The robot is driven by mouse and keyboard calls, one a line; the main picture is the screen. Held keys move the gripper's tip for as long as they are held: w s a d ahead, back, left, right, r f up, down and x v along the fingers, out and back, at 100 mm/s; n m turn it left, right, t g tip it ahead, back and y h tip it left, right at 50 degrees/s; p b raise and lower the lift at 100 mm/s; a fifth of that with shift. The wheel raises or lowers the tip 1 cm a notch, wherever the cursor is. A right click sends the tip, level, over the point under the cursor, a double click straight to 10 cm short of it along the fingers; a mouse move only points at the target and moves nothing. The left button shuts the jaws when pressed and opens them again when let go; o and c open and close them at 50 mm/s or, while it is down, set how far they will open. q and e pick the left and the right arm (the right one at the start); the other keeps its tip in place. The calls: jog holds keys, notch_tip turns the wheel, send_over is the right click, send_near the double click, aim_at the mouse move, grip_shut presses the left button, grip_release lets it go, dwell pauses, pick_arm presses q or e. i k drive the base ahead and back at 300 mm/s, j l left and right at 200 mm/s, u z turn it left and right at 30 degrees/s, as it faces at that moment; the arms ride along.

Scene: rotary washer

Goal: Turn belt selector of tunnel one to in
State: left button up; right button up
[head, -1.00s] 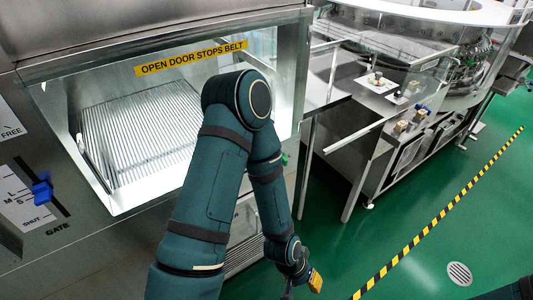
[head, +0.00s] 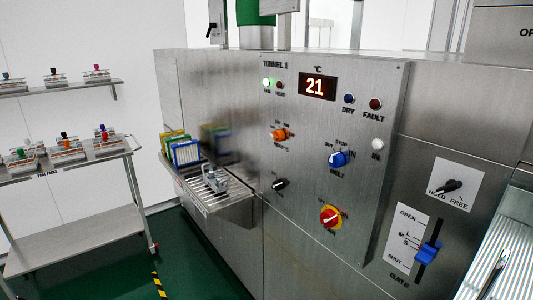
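The tunnel 1 control panel (head: 300,118) fills the middle of the head view, on a steel cabinet front. The blue knob (head: 337,159) sits right of the panel's middle, with small lettering above it and what looks like "BELT" below it. I take it as the belt selector. It has a pale pointer bar, but its exact direction is too small to tell. Nothing touches the knob. Neither of my grippers is in view.
Near it are an orange knob (head: 279,134), a black knob (head: 280,184) and a red-and-yellow switch (head: 330,217). The display (head: 317,87) reads 21. Lower right is the blue gate lever (head: 428,252). A steel ledge (head: 225,205) juts out at left, beside a rack cart (head: 75,235).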

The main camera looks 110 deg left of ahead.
aim_at(336, 160)
jog(key=u, duration=3.25)
